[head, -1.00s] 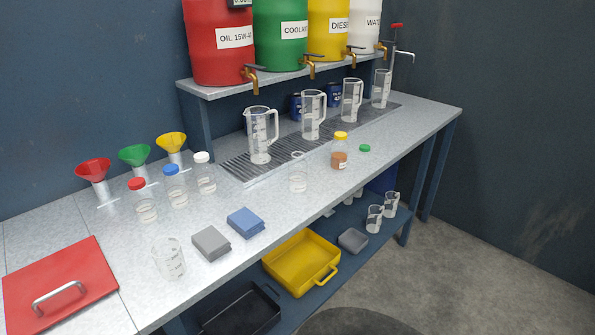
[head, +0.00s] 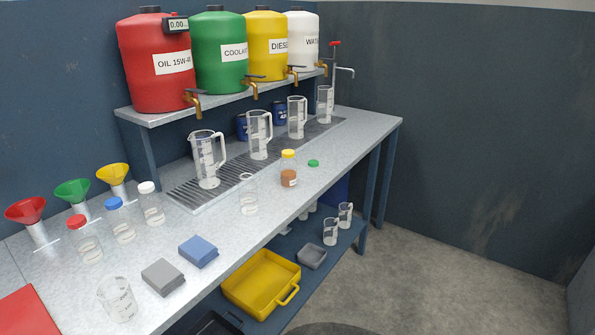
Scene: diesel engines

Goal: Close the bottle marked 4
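An open clear bottle without a cap (head: 249,197) stands upright on the bench, in front of the drain grate. A green cap (head: 313,163) lies apart on the bench top, to the right of a yellow-capped bottle (head: 289,170) with brown liquid. Three more capped bottles stand to the left: a red-capped one (head: 89,247), a blue-capped one (head: 122,226) and a white-capped one (head: 152,209). I cannot read a number on any bottle. Neither of my grippers is in view.
Clear jugs (head: 207,165) stand along the grate under the shelf of drums (head: 160,75). Funnels (head: 26,212), a beaker (head: 117,299), and grey (head: 162,277) and blue (head: 198,251) cloths occupy the left bench. A yellow tray (head: 262,283) sits below. Floor (head: 440,270) at right is clear.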

